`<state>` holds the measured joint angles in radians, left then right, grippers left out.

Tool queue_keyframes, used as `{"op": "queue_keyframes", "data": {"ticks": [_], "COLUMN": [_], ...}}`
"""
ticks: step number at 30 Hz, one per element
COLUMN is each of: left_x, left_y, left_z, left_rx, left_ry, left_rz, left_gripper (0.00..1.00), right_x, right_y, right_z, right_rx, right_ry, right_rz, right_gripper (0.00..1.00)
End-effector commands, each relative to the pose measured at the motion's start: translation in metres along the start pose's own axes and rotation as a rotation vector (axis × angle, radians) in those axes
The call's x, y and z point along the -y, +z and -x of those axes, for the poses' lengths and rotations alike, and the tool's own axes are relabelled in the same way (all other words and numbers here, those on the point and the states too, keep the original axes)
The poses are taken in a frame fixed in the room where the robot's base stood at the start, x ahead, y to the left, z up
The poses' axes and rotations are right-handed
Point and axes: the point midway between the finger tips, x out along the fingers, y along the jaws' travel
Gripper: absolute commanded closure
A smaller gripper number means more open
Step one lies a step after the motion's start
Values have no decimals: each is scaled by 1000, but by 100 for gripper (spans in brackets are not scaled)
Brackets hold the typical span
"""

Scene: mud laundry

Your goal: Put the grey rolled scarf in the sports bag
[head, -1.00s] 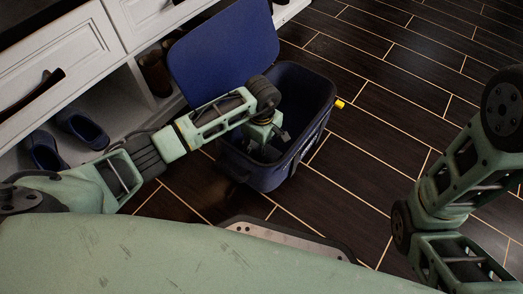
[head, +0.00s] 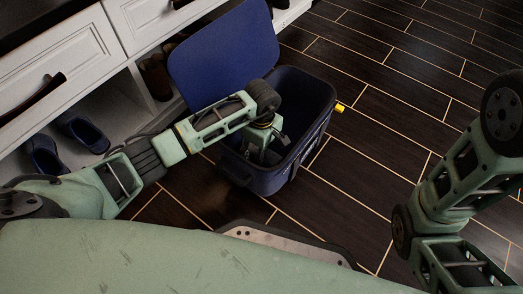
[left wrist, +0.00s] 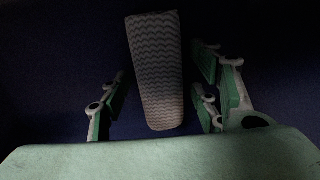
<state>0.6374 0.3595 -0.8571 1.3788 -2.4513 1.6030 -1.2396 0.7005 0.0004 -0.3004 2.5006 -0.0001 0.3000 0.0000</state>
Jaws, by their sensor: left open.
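The blue sports bag (head: 262,178) stands open on the floor, its lid (head: 222,48) tipped back against the cabinet. My left gripper (head: 268,150) reaches down inside the bag. In the left wrist view the grey rolled scarf (left wrist: 154,75), with a pale zigzag pattern, lies in the dark blue interior. The fingers of my left gripper (left wrist: 160,105) are spread open on both sides of its near part, with gaps visible. The scarf cannot be seen in the head view. My right gripper is out of view; only my right arm shows at the right edge.
A white cabinet (head: 62,62) with drawers stands at the left. Blue slippers (head: 82,131) and brown shoes (head: 155,76) sit on its lower shelf. The dark tiled floor (head: 400,100) right of the bag is clear.

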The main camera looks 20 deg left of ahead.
Motion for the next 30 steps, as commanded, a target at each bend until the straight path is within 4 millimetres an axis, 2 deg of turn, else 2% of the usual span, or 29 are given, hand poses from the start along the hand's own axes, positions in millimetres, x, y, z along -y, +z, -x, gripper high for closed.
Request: {"op": "queue_keyframes", "data": {"ticks": [9, 15, 21, 30], "left_x": [-1, 0, 0, 0], "left_y": [-1, -1, 0, 0], "left_z": [66, 102, 118, 118], "left_rx": [-3, -2, -2, -1], "left_ry": [2, 2, 0, 0], "left_rz": [-2, -1, -1, -1], "left_gripper": [43, 43, 43, 43], "right_x": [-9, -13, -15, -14], "right_y": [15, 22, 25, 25], "right_z": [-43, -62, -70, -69], "right_rx": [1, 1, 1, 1], "right_ry": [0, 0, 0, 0], "right_rz": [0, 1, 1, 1], "right_gripper": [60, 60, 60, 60]}}
